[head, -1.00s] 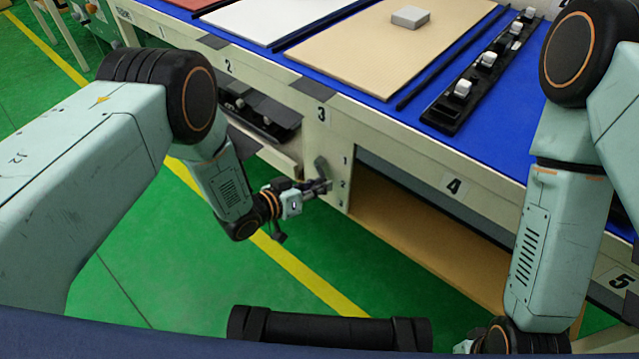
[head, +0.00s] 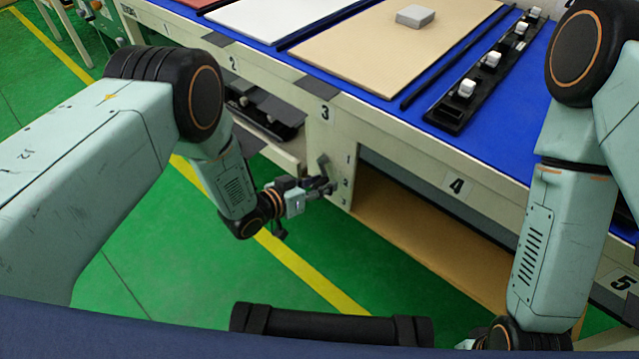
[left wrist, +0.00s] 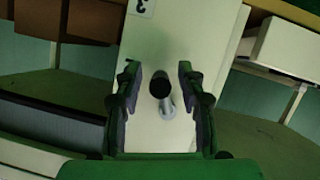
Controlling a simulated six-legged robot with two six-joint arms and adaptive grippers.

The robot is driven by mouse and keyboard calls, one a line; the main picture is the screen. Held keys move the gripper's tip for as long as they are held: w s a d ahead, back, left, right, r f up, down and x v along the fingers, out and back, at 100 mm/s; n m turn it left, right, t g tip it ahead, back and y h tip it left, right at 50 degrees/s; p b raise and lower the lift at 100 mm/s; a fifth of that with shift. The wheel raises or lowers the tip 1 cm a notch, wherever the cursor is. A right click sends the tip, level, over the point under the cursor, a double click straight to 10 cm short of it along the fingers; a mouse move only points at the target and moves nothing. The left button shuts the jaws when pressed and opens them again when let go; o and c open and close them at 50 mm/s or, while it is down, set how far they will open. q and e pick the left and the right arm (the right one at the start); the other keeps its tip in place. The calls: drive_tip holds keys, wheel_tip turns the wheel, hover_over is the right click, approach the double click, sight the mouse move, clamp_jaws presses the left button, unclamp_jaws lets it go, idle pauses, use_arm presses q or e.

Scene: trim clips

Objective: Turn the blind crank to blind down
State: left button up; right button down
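The blind crank shows in the left wrist view as a round black knob (left wrist: 160,84) with a grey metal piece (left wrist: 168,107) beside it, in front of a pale post (left wrist: 205,60). My left gripper (left wrist: 160,95) is open, with one finger on each side of the knob and gaps visible between. In the head view my left gripper (head: 322,187) is at the post below number 3, where a grey lever (head: 323,164) stands up just above the fingers. Its fingers hide part of the crank there.
A blue-topped table (head: 520,155) carries panels, a grey block (head: 415,16) and a black strip with several white clips (head: 466,89). Under it, right of the post, is an opening with a tan board (head: 430,235). Left of the post is a shelf with dark parts (head: 265,115).

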use_arm(q)
drive_tip(key=v, duration=1.2)
idle(0.3)
